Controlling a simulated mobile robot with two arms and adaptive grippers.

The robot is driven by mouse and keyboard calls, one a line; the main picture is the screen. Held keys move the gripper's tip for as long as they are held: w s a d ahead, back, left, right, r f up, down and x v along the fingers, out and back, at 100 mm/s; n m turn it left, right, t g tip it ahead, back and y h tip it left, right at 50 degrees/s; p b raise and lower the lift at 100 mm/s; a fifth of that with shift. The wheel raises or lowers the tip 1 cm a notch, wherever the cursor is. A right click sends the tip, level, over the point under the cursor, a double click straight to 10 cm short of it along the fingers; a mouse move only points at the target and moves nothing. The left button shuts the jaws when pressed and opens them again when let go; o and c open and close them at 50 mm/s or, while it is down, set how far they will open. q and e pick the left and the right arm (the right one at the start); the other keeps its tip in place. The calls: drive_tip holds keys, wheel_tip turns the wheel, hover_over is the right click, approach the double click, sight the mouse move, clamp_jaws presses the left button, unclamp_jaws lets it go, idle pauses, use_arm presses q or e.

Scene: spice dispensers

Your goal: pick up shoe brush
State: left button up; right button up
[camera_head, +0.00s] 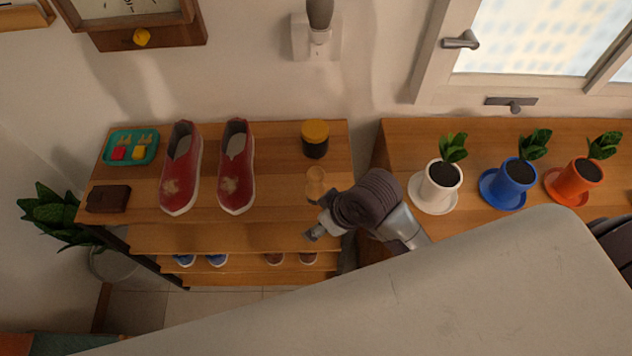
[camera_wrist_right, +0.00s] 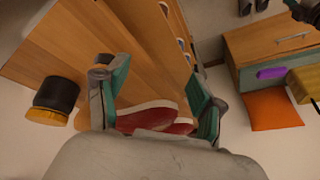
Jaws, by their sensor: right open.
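A small light-brown wooden object (camera_head: 316,184), which looks like the shoe brush, lies near the right end of the shoe rack's top (camera_head: 270,190). My right gripper (camera_head: 318,218) is just in front of it, near the front edge of the rack, and my arm covers part of that area. In the right wrist view the gripper (camera_wrist_right: 152,92) is open, with its two teal-padded fingers apart and nothing between them. My left gripper is not in view.
A dark jar with a yellow lid (camera_head: 315,139) stands behind the brush. Two red shoes (camera_head: 181,168), a teal tray (camera_head: 131,147) and a dark brown wallet-like item (camera_head: 108,199) are to the left. Potted plants (camera_head: 437,187) stand on the right cabinet.

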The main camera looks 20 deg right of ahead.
drive_tip(key=w+a+r+n+y, duration=0.1)
drive_tip(key=w+a+r+n, duration=0.3)
wheel_tip(320, 180, up, 12)
drive_tip(key=f+n+g+h, duration=0.1)
drive_tip(key=n+g+h, duration=0.3)
drive_tip(key=n, duration=0.1)
hover_over(316, 172)
drive_tip(key=f, duration=0.2)
drive_tip(key=f+p, duration=0.1)
drive_tip(key=f, duration=0.4)
drive_tip(key=shift+w+d+f, duration=0.2)
drive_tip(key=shift+d+f, duration=0.05)
drive_tip(key=shift+f, duration=0.1)
drive_tip(key=f+p, duration=0.1)
drive_tip(key=f, duration=0.1)
drive_tip(key=f+p, duration=0.1)
drive_tip(key=f, duration=0.1)
drive_tip(key=shift+s+a, duration=0.2)
drive_tip(key=shift+f, duration=0.6)
drive_tip(key=c, duration=1.3)
